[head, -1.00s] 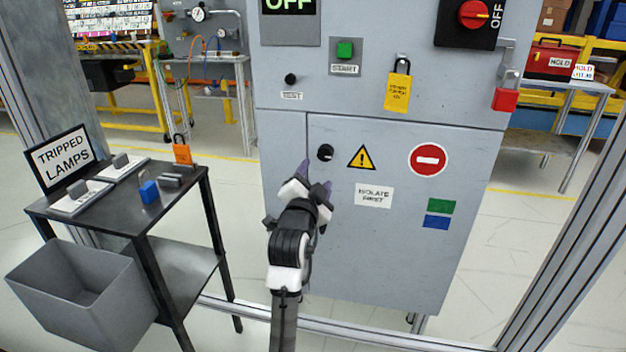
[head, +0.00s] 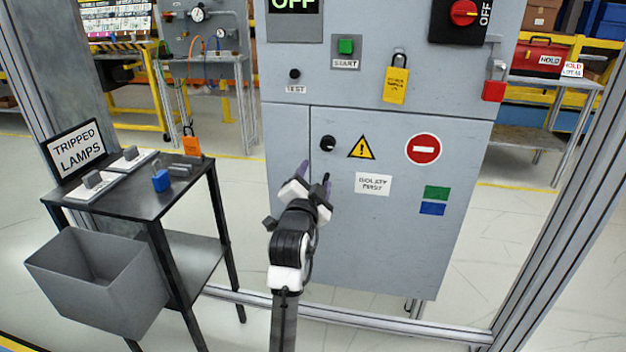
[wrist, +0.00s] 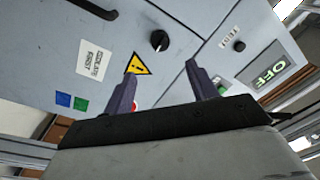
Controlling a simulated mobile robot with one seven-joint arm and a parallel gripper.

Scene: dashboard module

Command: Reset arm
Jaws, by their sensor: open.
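My gripper (head: 315,176) is open and empty in front of the grey cabinet's lower door (head: 390,245), below and left of its black knob (head: 328,143). In the wrist view the two purple fingers of my gripper (wrist: 162,90) stand wide apart, with the black knob (wrist: 159,40) seen beyond the gap between them. Nothing is between the fingers. I cannot tell exactly how far the fingertips are from the door.
A black table (head: 128,193) with lamp blocks and a "TRIPPED LAMPS" sign (head: 76,149) stands at left, with a grey bin (head: 100,290) at its front. The cabinet carries a red-black switch (head: 463,14), yellow padlock tag (head: 396,85) and red padlock (head: 494,90). Frame posts flank both sides.

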